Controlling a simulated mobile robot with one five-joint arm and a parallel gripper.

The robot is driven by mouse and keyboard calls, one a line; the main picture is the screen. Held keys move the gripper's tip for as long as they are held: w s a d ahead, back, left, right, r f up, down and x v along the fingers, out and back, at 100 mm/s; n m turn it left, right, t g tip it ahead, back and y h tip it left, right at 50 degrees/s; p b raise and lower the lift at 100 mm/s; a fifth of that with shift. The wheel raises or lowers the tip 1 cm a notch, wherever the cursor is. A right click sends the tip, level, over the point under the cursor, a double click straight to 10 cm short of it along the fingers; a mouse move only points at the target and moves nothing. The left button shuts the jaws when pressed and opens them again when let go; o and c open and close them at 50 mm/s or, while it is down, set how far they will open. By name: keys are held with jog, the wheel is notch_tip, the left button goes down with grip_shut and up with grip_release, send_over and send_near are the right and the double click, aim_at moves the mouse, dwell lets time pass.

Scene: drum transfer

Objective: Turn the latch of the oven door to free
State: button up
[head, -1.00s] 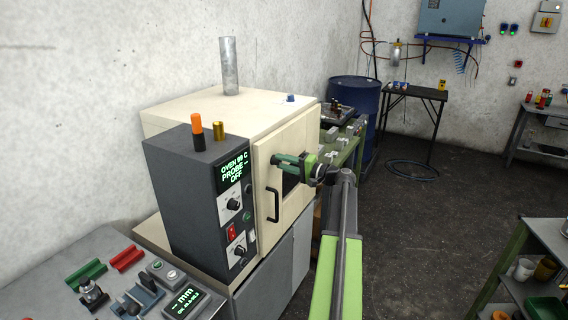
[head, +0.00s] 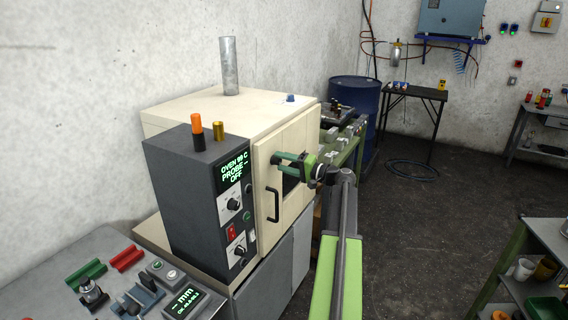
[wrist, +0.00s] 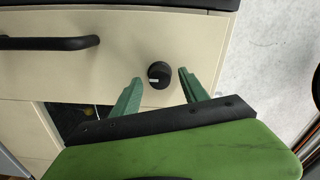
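The oven (head: 215,108) is a cream box with a dark control panel. Its door (head: 294,132) is shut and faces right. The latch (wrist: 159,74) is a small round black knob with a white mark, seen in the wrist view on the cream front; in the head view my gripper hides it. My gripper (head: 280,157) is at the door, above the black door handle (head: 272,204). In the wrist view its green fingers (wrist: 160,79) are apart, one on each side of the latch, with gaps and no clear contact. The handle also shows there (wrist: 50,42).
An orange-topped cylinder (head: 197,126) and a brass one (head: 218,130) stand on the control panel. A metal pipe (head: 229,66) rises from the oven top. A bench with fixtures (head: 60,291) is at lower left.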

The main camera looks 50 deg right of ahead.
jog(key=v, duration=1.7)
jog(key=shift+s, duration=0.2)
